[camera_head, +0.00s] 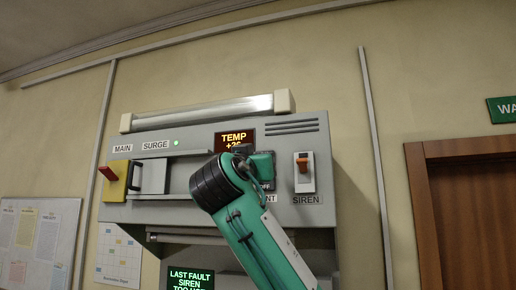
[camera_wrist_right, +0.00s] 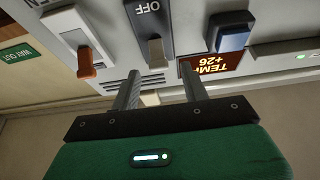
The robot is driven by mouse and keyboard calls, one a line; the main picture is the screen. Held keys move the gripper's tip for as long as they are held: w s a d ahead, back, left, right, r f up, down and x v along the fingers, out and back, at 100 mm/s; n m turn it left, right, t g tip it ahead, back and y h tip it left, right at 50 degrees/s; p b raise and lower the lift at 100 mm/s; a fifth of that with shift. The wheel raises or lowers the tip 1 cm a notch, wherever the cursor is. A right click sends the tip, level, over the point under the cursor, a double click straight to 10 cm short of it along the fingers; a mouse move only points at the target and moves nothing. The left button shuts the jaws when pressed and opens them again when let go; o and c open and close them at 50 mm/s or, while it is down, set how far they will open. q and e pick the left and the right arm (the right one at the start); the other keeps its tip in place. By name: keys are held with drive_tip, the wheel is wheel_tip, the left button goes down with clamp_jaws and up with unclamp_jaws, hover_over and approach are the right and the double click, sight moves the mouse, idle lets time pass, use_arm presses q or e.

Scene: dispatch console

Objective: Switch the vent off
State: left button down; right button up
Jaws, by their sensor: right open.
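The vent switch is a dark plate (camera_wrist_right: 149,20) marked OFF with a grey lever (camera_wrist_right: 157,52), seen in the right wrist view, which is upside down. The lever lies at the end of the plate away from the OFF mark. My right gripper (camera_wrist_right: 160,72) is open, its two fingertips on either side of the lever's line; I cannot tell whether they touch it. In the head view my right arm covers most of the vent switch, leaving part of its plate (camera_head: 267,185) and label showing. My left gripper is not in view.
The siren switch (camera_head: 304,174) with an orange lever is close beside the vent switch. A blue-capped control (camera_wrist_right: 230,35) is on its other side. The TEMP display (camera_head: 235,139) is above. A yellow main switch (camera_head: 115,182) with a red handle is at the console's left.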

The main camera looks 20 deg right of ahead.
drive_tip(key=shift+w+d+r, duration=0.25)
drive_tip(key=shift+w+d, duration=0.2)
drive_tip(key=shift+w, duration=0.1)
